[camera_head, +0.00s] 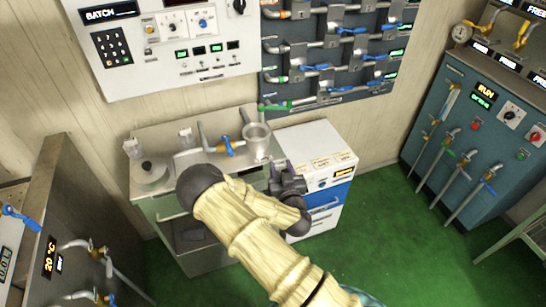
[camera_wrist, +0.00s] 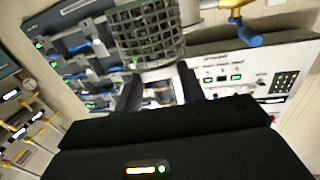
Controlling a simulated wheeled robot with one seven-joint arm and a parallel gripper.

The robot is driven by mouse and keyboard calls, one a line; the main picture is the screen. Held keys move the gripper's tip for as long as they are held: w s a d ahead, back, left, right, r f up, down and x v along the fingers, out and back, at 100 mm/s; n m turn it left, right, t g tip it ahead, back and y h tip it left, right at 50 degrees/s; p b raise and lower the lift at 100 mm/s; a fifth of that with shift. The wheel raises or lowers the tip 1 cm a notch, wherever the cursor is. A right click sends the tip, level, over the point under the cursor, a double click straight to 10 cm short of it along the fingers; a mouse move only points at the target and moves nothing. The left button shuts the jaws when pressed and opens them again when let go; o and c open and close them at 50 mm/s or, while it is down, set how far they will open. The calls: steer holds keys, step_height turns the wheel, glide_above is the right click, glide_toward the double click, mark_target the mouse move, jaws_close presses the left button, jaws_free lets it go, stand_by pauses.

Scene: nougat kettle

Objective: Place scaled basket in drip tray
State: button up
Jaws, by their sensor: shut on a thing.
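The basket (camera_head: 257,142) is a grey metal cup with a wide rim, at the right end of the steel counter in the head view. In the wrist view the basket (camera_wrist: 148,38) shows a mesh wall, just beyond my fingers. My gripper (camera_head: 281,170) is right beside the basket, on its near right side. In the wrist view my gripper (camera_wrist: 157,88) has its two dark fingers reaching toward the basket, shut on it. The exact grip point is hard to see. I cannot clearly make out the drip tray; my arm hides part of the counter.
A blue-handled tap (camera_head: 225,147) stands left of the basket. A white and blue cabinet (camera_head: 335,190) adjoins on the right. Valve pipes (camera_head: 335,45) line the wall behind. Green floor is free at right.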

steer(key=s+d+f+m+h, duration=0.1)
steer(key=s+d+f+h, duration=0.1)
steer(key=s+d+f, duration=0.3)
step_height(320, 180, down, 2)
steer(key=shift+d+f, duration=0.15)
steer(key=shift+d, duration=0.9)
steer(key=shift+s, duration=0.15)
